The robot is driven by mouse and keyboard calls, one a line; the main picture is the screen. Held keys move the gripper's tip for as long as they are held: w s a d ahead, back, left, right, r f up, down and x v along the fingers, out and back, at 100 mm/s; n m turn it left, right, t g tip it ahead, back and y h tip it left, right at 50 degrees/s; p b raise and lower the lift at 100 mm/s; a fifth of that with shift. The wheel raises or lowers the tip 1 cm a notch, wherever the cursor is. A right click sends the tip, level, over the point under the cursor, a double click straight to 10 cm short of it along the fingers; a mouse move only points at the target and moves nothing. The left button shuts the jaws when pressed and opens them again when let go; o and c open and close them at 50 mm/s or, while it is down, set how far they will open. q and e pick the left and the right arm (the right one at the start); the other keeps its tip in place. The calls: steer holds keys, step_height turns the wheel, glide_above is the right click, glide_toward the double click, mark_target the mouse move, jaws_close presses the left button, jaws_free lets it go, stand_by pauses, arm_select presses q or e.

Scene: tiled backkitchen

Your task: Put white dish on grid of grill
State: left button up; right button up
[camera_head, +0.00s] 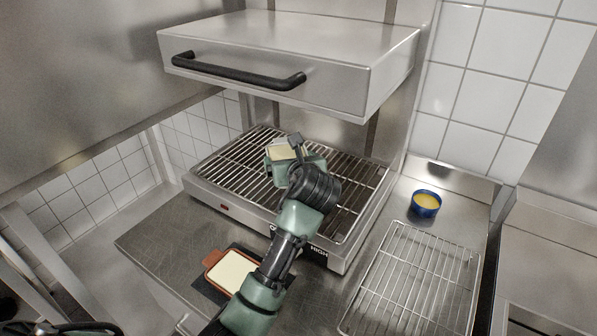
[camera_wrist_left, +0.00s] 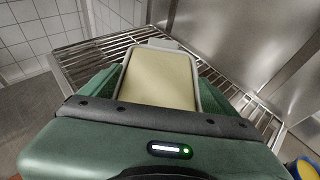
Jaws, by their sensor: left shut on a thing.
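The white dish (camera_head: 284,152) holds a pale yellow filling and is over the grid (camera_head: 232,158) of the grill. In the left wrist view, the white dish (camera_wrist_left: 158,78) lies between the green fingers of my left gripper (camera_wrist_left: 155,85), which is shut on its sides. The grid bars (camera_wrist_left: 100,52) show around and beyond it. Whether the dish touches the grid or hangs just above it, I cannot tell. In the head view my left gripper (camera_head: 292,158) is at the middle of the grid, and my wrist hides part of the bars. My right gripper is not in view.
The grill's steel hood (camera_head: 290,55) with a black handle hangs above the grid. A red-brown dish (camera_head: 230,270) with pale filling lies on a dark mat in front. A wire rack (camera_head: 415,285) and a blue bowl (camera_head: 426,204) with yellow contents are at the right.

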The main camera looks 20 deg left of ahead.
arm_select(q)
steer(key=w, duration=0.3)
steer(key=shift+w+d+r, duration=0.2)
steer(key=shift+w+d, duration=0.05)
steer(key=shift+f, duration=0.7)
step_height(320, 180, down, 5)
steer(key=shift+s+r+p, duration=0.15)
steer(key=shift+r+p, duration=0.05)
steer(key=shift+p, duration=0.45)
steer(key=shift+w+f+p, duration=0.25)
steer(key=shift+f+p, duration=0.05)
steer(key=shift+f, duration=0.25)
steer(key=shift+f, duration=0.15)
steer(key=o, duration=1.8)
steer(key=shift+f, duration=0.15)
steer(key=shift+s, duration=0.1)
